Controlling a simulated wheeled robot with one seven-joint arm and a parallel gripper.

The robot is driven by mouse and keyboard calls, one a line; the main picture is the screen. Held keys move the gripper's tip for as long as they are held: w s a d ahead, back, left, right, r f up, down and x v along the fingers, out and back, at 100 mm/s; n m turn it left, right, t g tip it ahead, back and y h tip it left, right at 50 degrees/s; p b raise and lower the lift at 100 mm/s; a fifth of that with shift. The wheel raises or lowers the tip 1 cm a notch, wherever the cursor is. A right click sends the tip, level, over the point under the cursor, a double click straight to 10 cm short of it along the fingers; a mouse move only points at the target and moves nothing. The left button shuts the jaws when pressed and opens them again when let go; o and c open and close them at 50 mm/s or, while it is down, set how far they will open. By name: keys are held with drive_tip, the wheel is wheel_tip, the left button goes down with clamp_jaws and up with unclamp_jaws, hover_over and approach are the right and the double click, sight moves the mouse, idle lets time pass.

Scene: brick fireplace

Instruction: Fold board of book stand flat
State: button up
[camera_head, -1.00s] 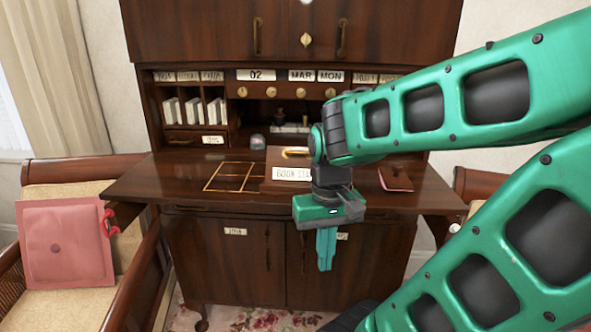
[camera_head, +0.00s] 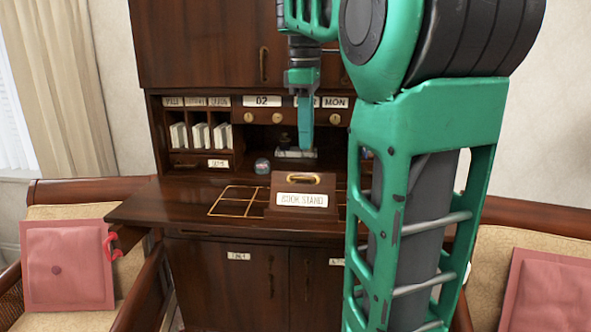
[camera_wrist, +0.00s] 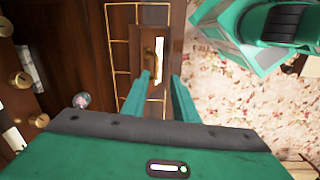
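The dark wooden book stand (camera_head: 285,211) sits on the desk top, with a white "BOOK STAND" label on its front and a brass handle (camera_head: 304,178) above it. The face with the handle looks raised and tilted in the head view; its exact angle is hard to tell. The stand also shows in the wrist view (camera_wrist: 136,48), beyond the fingertips. My gripper (camera_head: 305,148) points down, higher than the stand and apparently behind it toward the cubbies. In the wrist view its two fingers (camera_wrist: 160,78) are apart with nothing between them.
Brass-outlined rectangles (camera_head: 236,201) mark the desk top (camera_head: 165,205) left of the stand. A glass ball (camera_head: 262,166) stands behind it. Labelled cubbies hold white items (camera_head: 200,136). Chairs with pink cushions (camera_head: 67,265) flank the desk. My arm hides the desk's right side.

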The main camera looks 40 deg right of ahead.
drive_tip(key=shift+w+d+r+n, duration=0.15)
drive_tip(key=shift+w+r+n, duration=0.45)
drive_tip(key=shift+r, duration=0.25)
drive_tip(key=shift+f, duration=0.1)
hover_over(302, 192)
drive_tip(key=s, duration=0.1)
drive_tip(key=shift+s+a+f, duration=0.1)
drive_tip(key=shift+a+f, duration=0.05)
drive_tip(key=shift+f, duration=2.55)
drive_tip(key=shift+a+f, duration=0.1)
drive_tip(key=shift+f, duration=2.6)
clamp_jaws()
